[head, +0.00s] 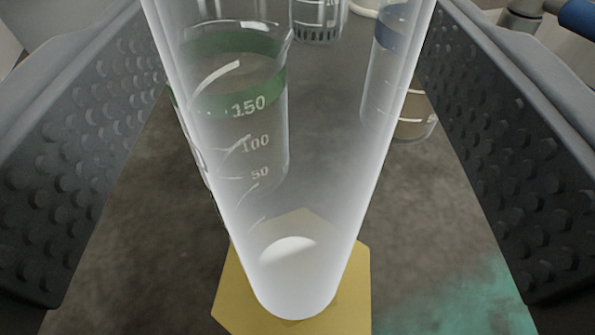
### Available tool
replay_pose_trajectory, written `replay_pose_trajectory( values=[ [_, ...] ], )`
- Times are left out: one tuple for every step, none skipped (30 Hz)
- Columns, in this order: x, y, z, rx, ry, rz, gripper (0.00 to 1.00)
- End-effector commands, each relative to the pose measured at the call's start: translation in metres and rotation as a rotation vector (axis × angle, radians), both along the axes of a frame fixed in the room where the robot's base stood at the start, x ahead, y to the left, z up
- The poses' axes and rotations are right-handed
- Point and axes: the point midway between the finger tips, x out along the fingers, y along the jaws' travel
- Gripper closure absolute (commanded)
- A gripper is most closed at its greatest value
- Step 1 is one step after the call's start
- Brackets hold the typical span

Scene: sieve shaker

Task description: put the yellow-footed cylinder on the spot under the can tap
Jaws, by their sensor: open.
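The yellow-footed cylinder (300,240) is a tall clear glass tube on a flat yellow angular foot (350,290). It stands upright on the grey bench in the middle of the head view, and its top runs out of the picture. My gripper (290,170) is open, with one dark studded finger on each side of the cylinder.
Behind the cylinder at left stands a beaker with a green band (275,100), partly seen through the glass. At right behind is a vessel with a blue band (390,30) and a low brownish glass (415,115). Another glass (318,25) stands farther back. A teal stain (470,300) marks the bench at lower right.

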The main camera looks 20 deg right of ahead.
Motion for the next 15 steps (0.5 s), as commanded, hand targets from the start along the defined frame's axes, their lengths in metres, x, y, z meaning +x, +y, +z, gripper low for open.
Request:
replay_pose_trajectory(
  values=[
    [0.0057,-0.0027,-0.0006,0.000,-0.002,-0.001,0.39],
    [0.0079,-0.0034,-0.0006,0.001,-0.001,-0.001,0.39],
    [0.0098,-0.0041,-0.0005,0.000,0.000,0.000,0.39],
    [0.0107,-0.0043,-0.0004,-0.001,0.001,0.001,0.39],
    [0.0111,-0.0045,-0.0003,-0.001,0.001,0.001,0.39],
    [0.0112,-0.0046,-0.0001,0.000,0.002,0.001,0.39],
    [0.0111,-0.0044,0.0001,0.000,0.002,0.001,0.39],
    [0.0110,-0.0044,0.0002,-0.001,0.001,0.001,0.39],
    [0.0109,-0.0042,0.0003,-0.001,0.001,0.002,0.39],
    [0.0109,-0.0042,0.0002,-0.001,0.001,0.002,0.39],
    [0.0108,-0.0042,0.0003,-0.001,0.001,0.002,0.47],
    [0.0109,-0.0041,0.0004,-0.001,0.001,0.002,0.59],
    [0.0109,-0.0041,0.0003,-0.001,0.001,0.002,0.67],
    [0.0109,-0.0041,0.0003,-0.001,0.001,0.002,0.75],
    [0.0109,-0.0040,0.0003,-0.001,0.001,0.002,0.86]
  ],
)
